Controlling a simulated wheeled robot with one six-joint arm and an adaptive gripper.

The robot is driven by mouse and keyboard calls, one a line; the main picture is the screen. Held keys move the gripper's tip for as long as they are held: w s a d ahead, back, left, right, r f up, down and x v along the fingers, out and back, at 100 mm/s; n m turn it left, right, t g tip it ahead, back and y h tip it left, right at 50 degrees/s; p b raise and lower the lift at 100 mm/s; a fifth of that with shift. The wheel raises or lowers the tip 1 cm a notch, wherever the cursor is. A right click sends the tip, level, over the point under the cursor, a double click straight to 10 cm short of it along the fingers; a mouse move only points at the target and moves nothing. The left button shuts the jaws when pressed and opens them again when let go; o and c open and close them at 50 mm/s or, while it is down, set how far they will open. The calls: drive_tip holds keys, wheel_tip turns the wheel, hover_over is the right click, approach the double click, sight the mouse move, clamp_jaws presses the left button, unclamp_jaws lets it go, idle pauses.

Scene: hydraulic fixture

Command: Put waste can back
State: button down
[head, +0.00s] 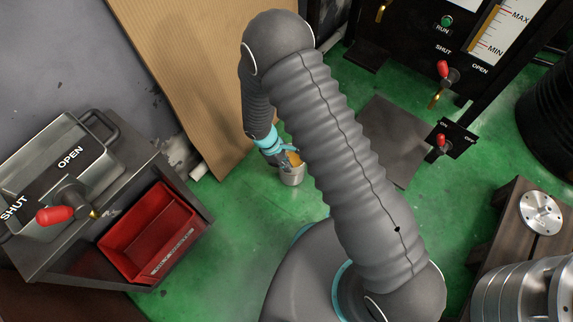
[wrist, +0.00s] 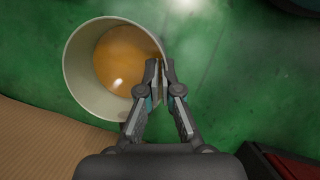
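The waste can (head: 292,175) is a small pale metal can on or just above the green floor, left of my arm in the head view. In the wrist view the can (wrist: 74,85) is seen from above, with orange-brown liquid inside. My gripper (wrist: 161,70) is at the can's right rim, one finger inside and one outside, with the thin wall pinched between the tips. In the head view my gripper (head: 287,155) partly covers the can's top. I cannot tell whether the can's base touches the floor.
A cardboard sheet (head: 185,75) leans behind the can. A cart with a red bin (head: 150,235) stands at left, with a SHUT/OPEN tap (head: 58,214) above. The black fixture with red-handled valves (head: 443,70) is at upper right. A dark plate (head: 385,135) lies before it. Green floor is clear around the can.

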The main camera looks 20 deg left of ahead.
drive_tip(key=c, duration=1.2)
unclamp_jaws()
drive_tip(key=shift+c, duration=0.2)
drive_tip(key=v, duration=1.2)
drive_tip(key=s+d+r+m+t+y+p, duration=0.1)
drive_tip(key=s+d+r+m+t, duration=0.1)
drive_tip(key=d+r+m, duration=0.4)
drive_tip(key=s+d+r+m+t+y+p, duration=0.1)
drive_tip(key=s+d+r+m, duration=0.4)
drive_tip(key=d+r, duration=1.1)
drive_tip(key=s+d+r+m+t+y+p, duration=0.1)
drive_tip(key=s+d+r+m, duration=0.3)
drive_tip(key=r, duration=1.6)
drive_tip(key=d+m+t+y, duration=0.1)
drive_tip(key=d+m, duration=0.2)
drive_tip(key=d, duration=0.4)
drive_tip(key=shift+t+p, duration=0.3)
drive_tip(key=shift+p, duration=0.1)
